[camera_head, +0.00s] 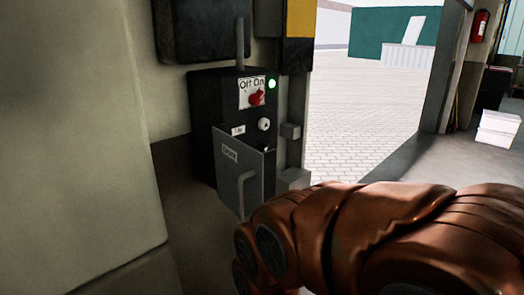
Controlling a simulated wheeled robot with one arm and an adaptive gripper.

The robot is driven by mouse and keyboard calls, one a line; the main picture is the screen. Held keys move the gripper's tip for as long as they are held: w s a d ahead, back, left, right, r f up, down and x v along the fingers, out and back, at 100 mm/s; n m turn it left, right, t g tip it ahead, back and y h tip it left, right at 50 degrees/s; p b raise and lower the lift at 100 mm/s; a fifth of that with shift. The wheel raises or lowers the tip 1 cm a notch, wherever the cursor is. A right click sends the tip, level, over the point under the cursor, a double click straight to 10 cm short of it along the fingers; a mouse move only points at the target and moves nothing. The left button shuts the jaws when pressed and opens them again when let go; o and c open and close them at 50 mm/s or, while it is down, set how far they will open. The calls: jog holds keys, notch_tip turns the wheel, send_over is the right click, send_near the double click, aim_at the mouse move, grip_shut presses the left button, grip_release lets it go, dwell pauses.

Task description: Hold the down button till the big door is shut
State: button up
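A black control box (203,118) is mounted on the wall left of the big doorway. It has a red knob (257,97) under an "Off On" label and a lit green lamp (272,84). Below are a round white button (264,124) and a small label that seems to read "Up". A grey plate (243,172) with a small label, perhaps "Down", stands in front of the box's lower part. I cannot make out the down button. The big doorway (370,120) is open onto paving. My copper-coloured arm fills the lower right; my gripper's fingers are not visible.
A beige wall or cabinet (70,140) stands close on the left. A yellow and black post (298,40) edges the doorway. A fire extinguisher (479,26) hangs at the far right, above a white stack (497,128).

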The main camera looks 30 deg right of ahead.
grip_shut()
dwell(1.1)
